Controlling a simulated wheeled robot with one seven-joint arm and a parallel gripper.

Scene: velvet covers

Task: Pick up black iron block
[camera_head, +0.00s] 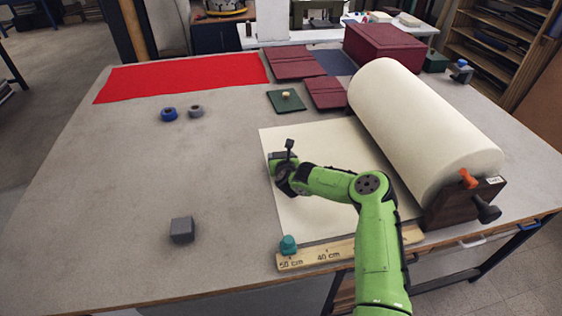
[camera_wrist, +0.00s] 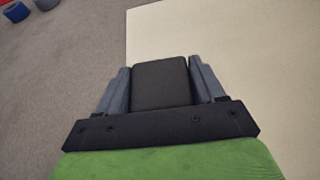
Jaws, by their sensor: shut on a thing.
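The black iron block (camera_wrist: 160,84) shows in the wrist view as a dark, flat-faced block between my two grey fingers. My gripper (camera_wrist: 161,82) is shut on it, one finger against each side. In the head view my gripper (camera_head: 275,163) is at the left edge of the cream paper sheet (camera_head: 340,160), and I cannot make out the block there. I cannot tell whether the block touches the sheet or hangs above it.
A grey block (camera_head: 182,230) stands on the bare table front left. A large paper roll (camera_head: 420,125) lies right, with a wooden ruler (camera_head: 345,250) and teal piece (camera_head: 288,244) in front. Blue and grey rings (camera_head: 169,114), a green pad (camera_head: 286,101) and red cloth (camera_head: 185,75) lie behind.

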